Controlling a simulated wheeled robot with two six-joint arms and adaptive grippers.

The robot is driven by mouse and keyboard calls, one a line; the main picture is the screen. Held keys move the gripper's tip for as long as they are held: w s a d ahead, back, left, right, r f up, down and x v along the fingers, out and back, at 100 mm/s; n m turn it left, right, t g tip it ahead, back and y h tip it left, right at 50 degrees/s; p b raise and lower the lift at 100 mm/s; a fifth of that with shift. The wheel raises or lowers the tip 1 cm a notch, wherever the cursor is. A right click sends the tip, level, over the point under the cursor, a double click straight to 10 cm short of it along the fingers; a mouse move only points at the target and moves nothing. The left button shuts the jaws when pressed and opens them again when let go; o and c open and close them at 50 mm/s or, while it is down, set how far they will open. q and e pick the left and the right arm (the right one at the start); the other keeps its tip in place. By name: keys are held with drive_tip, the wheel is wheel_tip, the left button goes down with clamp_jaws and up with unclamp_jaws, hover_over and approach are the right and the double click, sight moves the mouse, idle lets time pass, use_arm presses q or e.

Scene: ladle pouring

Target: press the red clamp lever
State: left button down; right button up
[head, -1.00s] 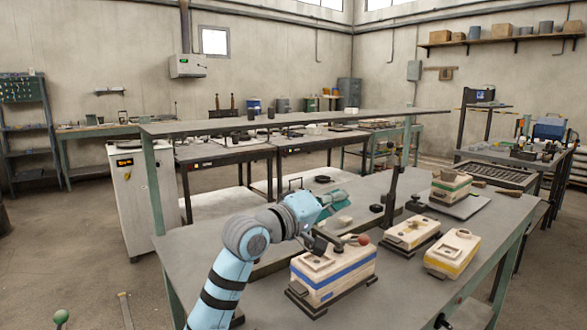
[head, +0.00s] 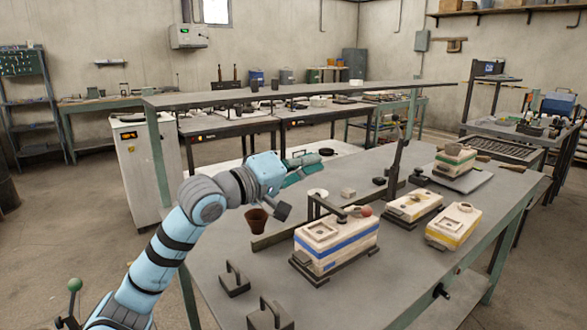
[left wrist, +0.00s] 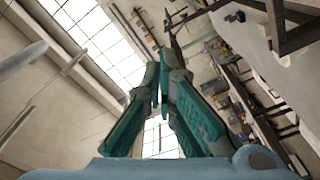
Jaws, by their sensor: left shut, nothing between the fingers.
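The red clamp lever shows as a red ball knob (head: 365,210) at the end of a dark bar, on top of a white box with a blue stripe (head: 335,250). The bar looks roughly level. My left gripper (head: 325,155) is beyond and above the box in the head view, apart from the lever, pointing right. It is shut and empty; its teal fingers come together in the left wrist view (left wrist: 158,95). The lever cannot be made out in the left wrist view. My right gripper is not in view.
White boxes with yellow stripes (head: 453,228) and a green-striped box (head: 455,160) stand to the right. A brown cup (head: 256,221) and dark brackets (head: 235,280) are on the left. A dark upright post (head: 393,170) stands behind the boxes.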

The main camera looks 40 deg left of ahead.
use_arm(q)
drive_tip(key=b+v, duration=0.2)
drive_tip(key=v, duration=0.2)
drive_tip(key=shift+f, duration=0.1)
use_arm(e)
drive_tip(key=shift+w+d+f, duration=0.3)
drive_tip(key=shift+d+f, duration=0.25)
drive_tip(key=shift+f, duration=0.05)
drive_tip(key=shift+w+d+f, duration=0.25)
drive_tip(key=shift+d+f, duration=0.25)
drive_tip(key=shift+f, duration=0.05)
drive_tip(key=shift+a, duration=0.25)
